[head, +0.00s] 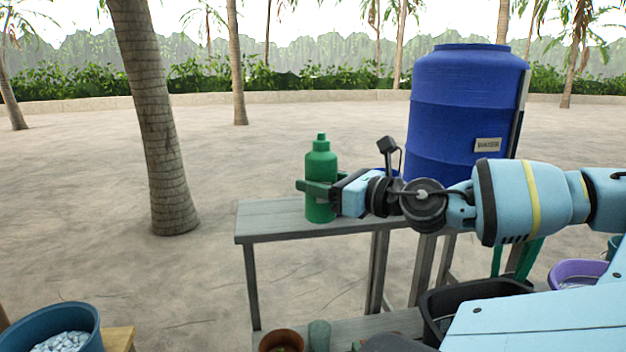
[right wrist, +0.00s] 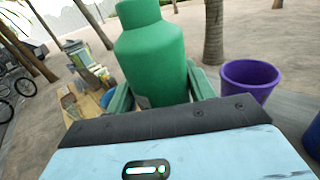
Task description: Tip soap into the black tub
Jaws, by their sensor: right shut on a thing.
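The soap is a green bottle with a capped top (head: 320,172), upright at the grey table in the head view. My right gripper (head: 319,187) reaches in from the right and is shut around the bottle's body. In the right wrist view the green bottle (right wrist: 150,62) fills the space between the fingers. I cannot tell whether its base touches the tabletop. The black tub (head: 432,309) is at the lower right of the head view, partly hidden behind my own body. My left gripper is not in view.
A grey table (head: 272,219) stands under the bottle. A large blue barrel (head: 452,110) stands behind my right arm. A purple tub (head: 566,268) is at right, a blue bucket of pale stones (head: 75,312) at lower left. A brown pot (head: 268,340) and green cup (head: 319,335) stand low in front.

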